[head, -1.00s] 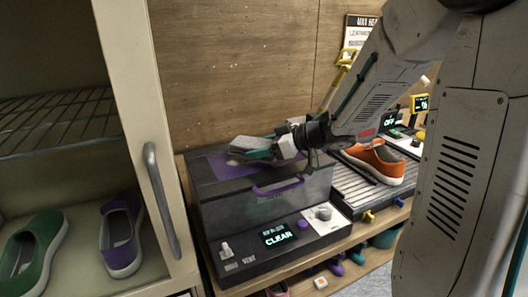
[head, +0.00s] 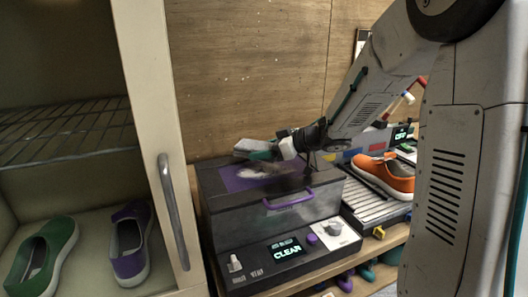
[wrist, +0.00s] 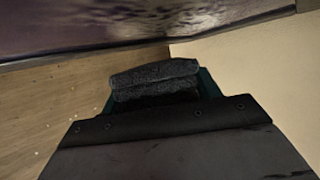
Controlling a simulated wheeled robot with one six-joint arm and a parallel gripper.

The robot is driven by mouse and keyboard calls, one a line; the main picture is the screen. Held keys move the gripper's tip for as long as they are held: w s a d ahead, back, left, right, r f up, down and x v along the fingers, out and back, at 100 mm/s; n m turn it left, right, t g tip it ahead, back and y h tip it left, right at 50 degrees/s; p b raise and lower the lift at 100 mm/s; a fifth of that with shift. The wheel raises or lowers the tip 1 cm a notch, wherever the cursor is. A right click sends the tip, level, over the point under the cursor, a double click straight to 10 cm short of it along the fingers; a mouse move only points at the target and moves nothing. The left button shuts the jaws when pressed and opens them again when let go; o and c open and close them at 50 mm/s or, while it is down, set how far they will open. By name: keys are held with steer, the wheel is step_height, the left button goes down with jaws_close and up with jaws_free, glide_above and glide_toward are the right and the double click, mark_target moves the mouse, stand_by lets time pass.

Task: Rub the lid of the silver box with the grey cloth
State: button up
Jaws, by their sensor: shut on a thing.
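The silver box (head: 262,220) looks dark grey, with a purple handle on its front and a control panel below reading CLEAR. Its lid (head: 235,183) is closed and has a purple panel with a pale, whitish patch. My gripper (head: 262,152) is shut on the folded grey cloth (head: 246,144), at the lid's back edge and seemingly above it; contact is not clear. In the wrist view the grey cloth (wrist: 155,80) sticks out from between the teal fingers of my gripper (wrist: 155,98). A glossy purplish surface (wrist: 100,28) crosses the top of that view.
An open cabinet with a handle (head: 173,210) stands at left, holding a green shoe (head: 45,255) and a purple shoe (head: 130,245). An orange shoe (head: 388,178) sits on a ribbed rack right of the box. A wooden wall (head: 250,70) closes the back.

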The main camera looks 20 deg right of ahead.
steer(key=shift+d+f, duration=0.1)
steer(key=shift+d, duration=1.25)
steer(key=shift+s+r, duration=0.15)
steer(key=shift+s, duration=2)
steer(key=shift+s+r, duration=0.15)
steer(key=shift+s, duration=1.95)
steer(key=shift+d+r, duration=0.1)
steer(key=shift+d, duration=1.2)
steer(key=shift+w+r, duration=0.2)
steer(key=shift+w, duration=4.1)
steer(key=shift+r, duration=0.1)
steer(key=shift+r, duration=2.9)
step_height(320, 180, up, 3)
